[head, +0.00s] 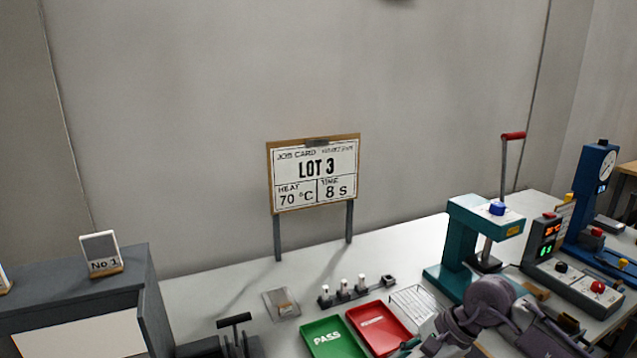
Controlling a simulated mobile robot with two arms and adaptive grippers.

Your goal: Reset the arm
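My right arm (491,300) comes in at the lower right, bent, in front of the teal press and the bench. Its far end, around my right gripper (432,345), is small and close to the bottom edge, beside the red tray. I cannot make out whether its fingers are open or shut, or whether it holds anything. My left arm and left gripper do not show in the head view.
The bench holds a green PASS tray (334,339), a red tray (378,328), a rack (345,293) with several white-topped pieces, a teal press (463,236), a control box (562,275) and a blue gauge stand (592,180). A LOT 3 job card (314,174) stands behind. A grey cabinet (85,298) is left.

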